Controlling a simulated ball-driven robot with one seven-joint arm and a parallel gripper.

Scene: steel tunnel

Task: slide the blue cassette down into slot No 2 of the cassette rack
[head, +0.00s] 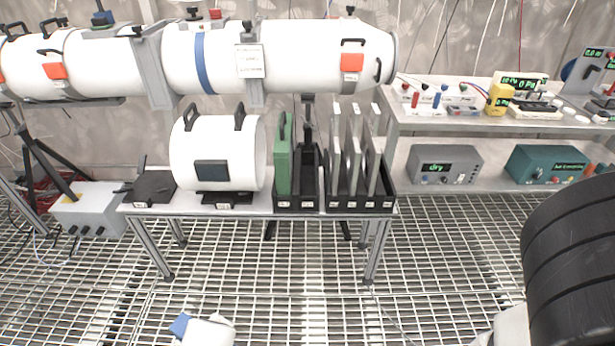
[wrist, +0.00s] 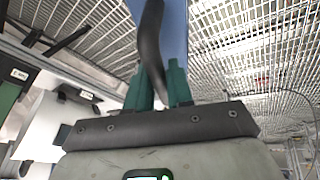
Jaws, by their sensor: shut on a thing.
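My gripper (wrist: 157,92) has teal fingers shut on the black handle of the blue cassette (wrist: 174,28), seen partly in the wrist view against the floor grating. In the head view, a blue patch (head: 181,325) beside a white arm part shows at the bottom edge, in front of the bench and apart from the racks; whether it is the cassette is unclear. A black rack (head: 296,206) on the bench holds a green cassette (head: 283,165) upright in its left part; the part to its right looks empty. Its slot labels are too small to read.
A second black rack (head: 358,208) with several upright grey plates stands right beside it. A white drum (head: 217,140) stands to the left. A large white tube (head: 290,60) runs above the bench (head: 255,211). Shelves of instruments are at right. Open grating lies in front.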

